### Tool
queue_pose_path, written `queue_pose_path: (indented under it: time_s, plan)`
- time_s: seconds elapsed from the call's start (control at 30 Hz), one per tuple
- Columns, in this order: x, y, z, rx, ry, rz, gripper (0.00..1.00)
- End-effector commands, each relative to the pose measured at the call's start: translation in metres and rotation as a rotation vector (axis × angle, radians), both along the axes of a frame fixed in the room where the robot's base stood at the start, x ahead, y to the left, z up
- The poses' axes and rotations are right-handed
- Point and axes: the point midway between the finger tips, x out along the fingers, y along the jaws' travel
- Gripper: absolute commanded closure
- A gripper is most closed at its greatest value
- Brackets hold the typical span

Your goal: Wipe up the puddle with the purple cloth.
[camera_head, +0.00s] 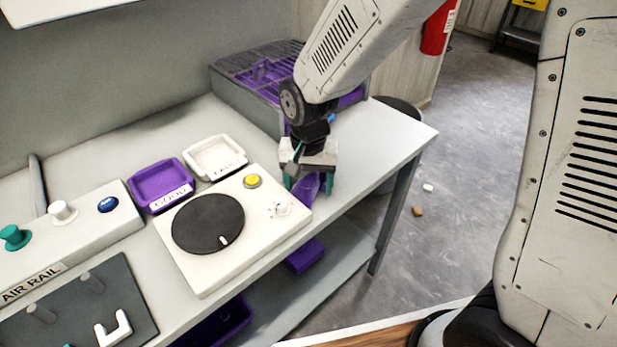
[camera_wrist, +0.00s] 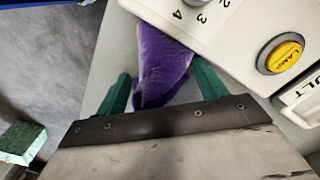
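The purple cloth (camera_head: 309,186) is at the right front of the bench top, just right of the white turntable unit. It also shows in the wrist view (camera_wrist: 162,58), as a crumpled wedge beside the unit's edge. My gripper (camera_head: 308,187) points down over it, with its green fingers well apart, one on each side of the cloth. In the wrist view my gripper (camera_wrist: 160,85) appears open, and I see no clear grip on the cloth. Whether the cloth touches a finger is hard to tell. I cannot make out a puddle in either view.
The turntable unit (camera_head: 284,214) has a yellow button (camera_head: 252,181). Purple (camera_head: 148,193) and white (camera_head: 214,174) trays sit behind it. A grey rack (camera_head: 232,100) stands at the back. Bare bench (camera_head: 393,138) lies to the right. Small bits (camera_head: 417,211) lie on the floor.

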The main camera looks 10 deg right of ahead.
Motion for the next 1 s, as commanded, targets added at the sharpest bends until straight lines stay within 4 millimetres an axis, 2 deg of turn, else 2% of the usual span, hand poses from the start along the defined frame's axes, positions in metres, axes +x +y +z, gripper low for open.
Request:
queue_pose_path:
  time_s: [0.03, 0.07, 0.43, 0.77, 1.0]
  plan:
    - [0.000, 0.000, 0.000, -0.001, 0.001, 0.000, 0.38]
    - [-0.001, 0.000, 0.000, -0.001, 0.001, 0.000, 0.43]
    - [0.000, 0.000, 0.000, -0.001, 0.001, 0.000, 1.00]
    - [0.000, 0.001, 0.000, -0.001, 0.002, 0.002, 1.00]
    - [0.000, 0.006, 0.009, 0.000, 0.000, 0.009, 1.00]
